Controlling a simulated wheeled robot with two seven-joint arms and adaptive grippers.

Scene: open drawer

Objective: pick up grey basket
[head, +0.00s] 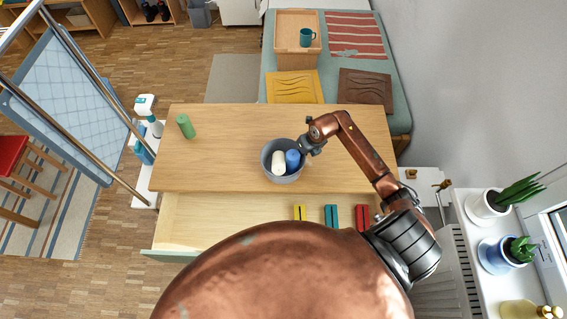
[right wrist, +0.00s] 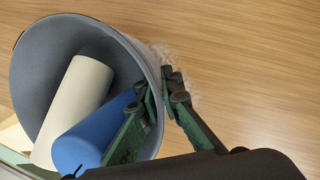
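The grey basket (head: 268,171) is on the wooden table top near its front edge, and it fills the left of the right wrist view (right wrist: 35,75). A cream cylinder (head: 278,161) and a blue cylinder (head: 293,159) lie inside it. My right gripper (head: 304,148) is at the basket's right rim. In the right wrist view its green fingers (right wrist: 158,92) straddle the wall, one inside and one outside, close together and apparently shut on it. I cannot tell whether the basket is lifted. My left gripper is not in view.
The drawer (head: 230,215) below the table top is open, with yellow, teal and red items at its right. A green cylinder (head: 186,126) stands at the table's left, and a spray bottle (head: 147,112) stands beyond that edge. The table's back and middle are clear.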

